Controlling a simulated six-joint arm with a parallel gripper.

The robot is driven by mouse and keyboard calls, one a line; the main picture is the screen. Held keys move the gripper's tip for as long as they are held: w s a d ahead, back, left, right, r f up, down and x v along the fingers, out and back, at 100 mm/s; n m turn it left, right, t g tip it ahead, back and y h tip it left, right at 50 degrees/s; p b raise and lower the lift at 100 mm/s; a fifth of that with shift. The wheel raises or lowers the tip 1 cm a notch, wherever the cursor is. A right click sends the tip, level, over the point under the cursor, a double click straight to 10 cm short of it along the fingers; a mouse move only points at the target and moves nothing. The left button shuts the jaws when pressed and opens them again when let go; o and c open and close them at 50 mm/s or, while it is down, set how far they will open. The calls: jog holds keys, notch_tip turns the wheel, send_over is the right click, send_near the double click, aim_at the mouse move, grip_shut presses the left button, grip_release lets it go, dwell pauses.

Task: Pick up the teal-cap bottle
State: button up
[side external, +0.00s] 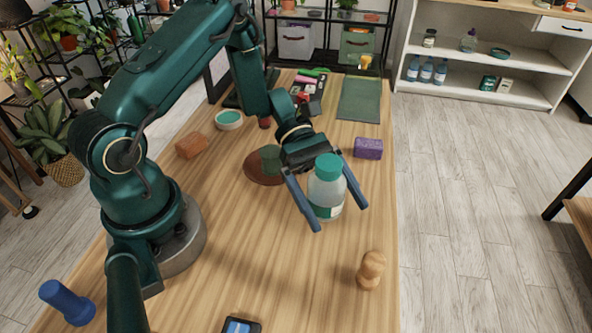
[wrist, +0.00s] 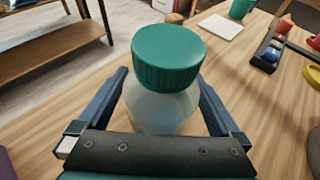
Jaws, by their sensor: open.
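The teal-cap bottle (side external: 326,188) is a pale, translucent bottle with a white and green label, upright on the wooden table. In the wrist view its teal cap (wrist: 168,55) is large and central, with the pale body below it. My gripper (side external: 339,218) has its two blue fingers spread, one on each side of the bottle. The wrist view also shows the fingers of my gripper (wrist: 163,100) flanking the bottle's body. Whether either finger touches the bottle is not clear. The bottle's lower far side is hidden.
A purple block (side external: 368,148) lies right of my gripper. A wooden peg-like piece (side external: 371,270) stands nearer the front right. A brown oval piece (side external: 258,168) lies behind left, with an orange-brown block (side external: 191,145) beyond it. The table in front of the bottle is mostly clear.

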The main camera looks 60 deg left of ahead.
jog(key=shift+d+f, duration=0.1)
jog(key=shift+d, duration=0.1)
jog(key=c, duration=1.4)
